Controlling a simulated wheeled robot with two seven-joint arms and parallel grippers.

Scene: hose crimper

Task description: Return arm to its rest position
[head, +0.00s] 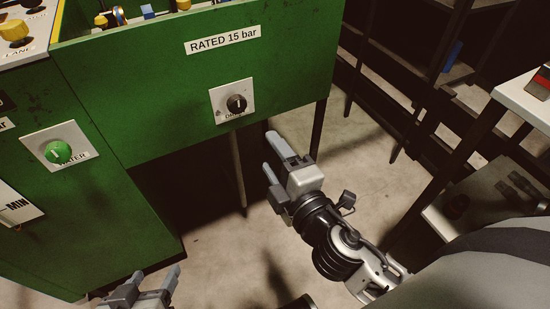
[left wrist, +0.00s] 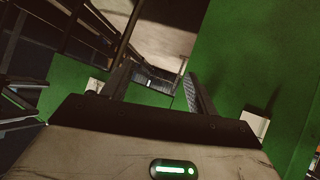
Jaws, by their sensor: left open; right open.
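My right gripper (head: 275,159) is open and empty in the head view. It hangs in front of the green machine (head: 150,95), below and to the right of a black knob (head: 236,104) on a white plate, and looks apart from it. My left gripper (head: 155,282) is at the bottom edge of the head view, low in front of the machine's left cabinet, with most of its arm out of view. In the left wrist view its two fingers (left wrist: 156,90) stand apart with nothing between them. Green panel fills the right of that view.
A green knob (head: 59,152) sits on the left cabinet. A label reading RATED 15 bar (head: 223,40) is on the machine's front. Dark shelving (head: 400,80) stands at the back right, and a white-topped table (head: 525,105) at the right. Concrete floor (head: 370,165) between them is open.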

